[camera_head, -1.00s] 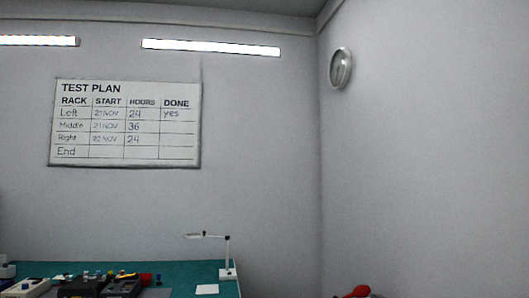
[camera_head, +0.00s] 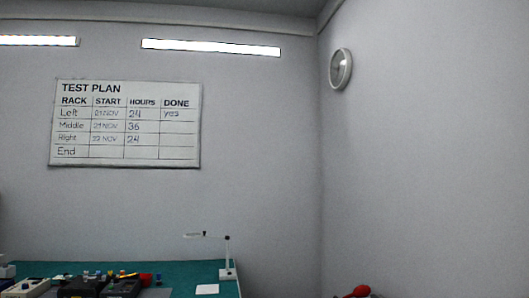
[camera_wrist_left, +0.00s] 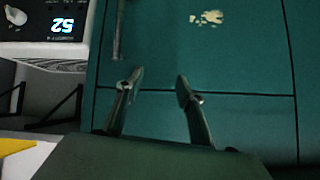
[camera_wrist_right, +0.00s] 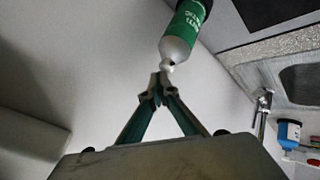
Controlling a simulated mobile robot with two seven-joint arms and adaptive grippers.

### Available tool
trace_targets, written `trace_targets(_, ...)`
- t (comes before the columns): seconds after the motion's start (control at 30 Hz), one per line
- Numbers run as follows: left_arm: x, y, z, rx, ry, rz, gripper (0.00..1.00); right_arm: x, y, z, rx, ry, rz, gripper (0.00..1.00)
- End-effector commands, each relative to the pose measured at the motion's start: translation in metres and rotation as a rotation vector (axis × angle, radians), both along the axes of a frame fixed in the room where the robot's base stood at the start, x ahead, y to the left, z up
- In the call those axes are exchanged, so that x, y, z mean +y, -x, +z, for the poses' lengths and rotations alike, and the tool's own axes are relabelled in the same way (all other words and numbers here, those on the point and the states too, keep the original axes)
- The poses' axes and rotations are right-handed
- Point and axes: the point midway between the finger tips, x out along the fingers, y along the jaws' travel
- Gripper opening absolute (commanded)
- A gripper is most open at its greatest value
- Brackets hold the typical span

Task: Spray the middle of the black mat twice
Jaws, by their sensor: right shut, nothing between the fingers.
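In the right wrist view a green and white bottle (camera_wrist_right: 184,32) with white lettering lies just beyond my right gripper (camera_wrist_right: 161,75). The bottle's pale narrow end points at the fingertips, and its dark end is at the top edge. My right gripper is shut and empty; whether it touches the bottle is unclear. A flat dark surface (camera_wrist_right: 240,33) shows at the top right of that view; I cannot tell whether it is the black mat. My left gripper (camera_wrist_left: 153,85) is open and empty in front of teal panels. Neither gripper shows in the head view.
A green-topped bench (camera_head: 190,270) with a white lamp (camera_head: 228,258) and several small devices stands at the lower left. A red object (camera_head: 360,291) shows at the bottom edge.

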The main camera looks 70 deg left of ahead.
Motion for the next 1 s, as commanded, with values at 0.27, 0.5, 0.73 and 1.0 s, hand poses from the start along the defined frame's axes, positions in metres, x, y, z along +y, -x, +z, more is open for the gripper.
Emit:
trace_targets(0.27, 0.0, 0.0, 0.0, 0.0, 0.0, 0.0, 0.37, 0.0, 0.0, 0.008, 0.001, 0.0, -0.001, 0.0)
trace_targets(0.5, 0.0, 0.0, 0.0, 0.0, 0.0, 0.0, 0.37, 0.0, 0.0, 0.009, 0.0, 0.0, 0.0, 0.0)
trace_targets(0.73, 0.0, 0.0, 0.0, 0.0, 0.0, 0.0, 0.37, 0.0, 0.0, 0.028, -0.001, 0.0, 0.0, 0.0)
trace_targets(1.0, 0.0, 0.0, 0.0, 0.0, 0.0, 0.0, 0.37, 0.0, 0.0, 0.052, -0.001, -0.001, 0.001, 0.0)
